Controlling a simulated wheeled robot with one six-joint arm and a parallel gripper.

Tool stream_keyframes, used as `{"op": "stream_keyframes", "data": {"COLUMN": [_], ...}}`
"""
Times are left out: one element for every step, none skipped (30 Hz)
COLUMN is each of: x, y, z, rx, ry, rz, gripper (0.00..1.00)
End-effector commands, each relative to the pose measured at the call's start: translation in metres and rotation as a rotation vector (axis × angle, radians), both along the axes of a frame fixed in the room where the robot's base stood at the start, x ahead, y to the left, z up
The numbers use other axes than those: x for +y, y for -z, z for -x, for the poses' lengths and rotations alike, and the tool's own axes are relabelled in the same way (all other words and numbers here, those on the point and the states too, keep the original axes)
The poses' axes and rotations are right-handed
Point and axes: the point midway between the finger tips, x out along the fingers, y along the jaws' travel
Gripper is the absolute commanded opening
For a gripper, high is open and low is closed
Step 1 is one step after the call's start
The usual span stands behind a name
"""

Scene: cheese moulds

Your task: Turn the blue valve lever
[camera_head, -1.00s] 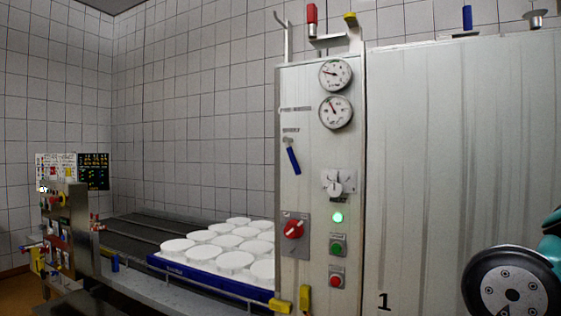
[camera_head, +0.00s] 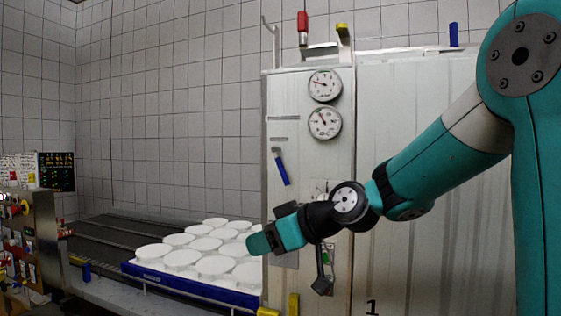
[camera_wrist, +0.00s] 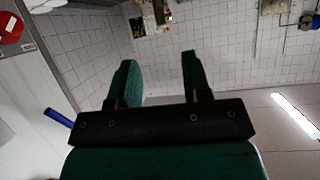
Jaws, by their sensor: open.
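The blue valve lever (camera_head: 282,170) sits on the grey front panel, below the two gauges. It hangs down, tilted slightly to the right at its lower end. A blue handle, probably this lever (camera_wrist: 58,118), shows at the left of the wrist view. My gripper (camera_head: 258,243) is in front of the panel's lower part, below the lever and apart from it in the picture. In the wrist view my gripper (camera_wrist: 158,65) has its two green fingers spread, with nothing between them. My arm hides the red rotary switch and part of the buttons in the head view.
Two gauges (camera_head: 324,104) are above the lever. A blue tray (camera_head: 190,285) with several white moulds stands on the conveyor at left. A control box (camera_head: 30,235) stands at far left.

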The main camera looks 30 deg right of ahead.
Motion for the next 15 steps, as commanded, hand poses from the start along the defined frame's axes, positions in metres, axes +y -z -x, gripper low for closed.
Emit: {"op": "stream_keyframes", "data": {"x": [-0.043,-0.065,-0.093,-0.112,-0.129,-0.15,-0.163,-0.173,-0.184,-0.19,-0.194,-0.197,-0.198,-0.198,-0.197], "y": [-0.027,-0.039,-0.053,-0.062,-0.07,-0.08,-0.085,-0.09,-0.095,-0.097,-0.099,-0.102,-0.102,-0.103,-0.104], "z": [-0.019,-0.027,-0.035,-0.038,-0.04,-0.041,-0.041,-0.041,-0.04,-0.04,-0.041,-0.043,-0.045,-0.048,-0.054], "rx": [-0.108,-0.173,-0.251,-0.302,-0.348,-0.399,-0.431,-0.458,-0.484,-0.497,-0.508,-0.517,-0.519,-0.52,-0.521], "ry": [0.085,0.128,0.18,0.216,0.251,0.291,0.316,0.338,0.361,0.372,0.38,0.388,0.389,0.39,0.389], "rz": [0.001,0.006,0.019,0.028,0.039,0.054,0.062,0.071,0.081,0.085,0.089,0.092,0.093,0.093,0.094], "gripper": [0.44,0.44,0.44,0.44,0.44,0.44,0.44,0.44,0.44,0.44,0.44,0.44,0.44,0.44,0.44]}}
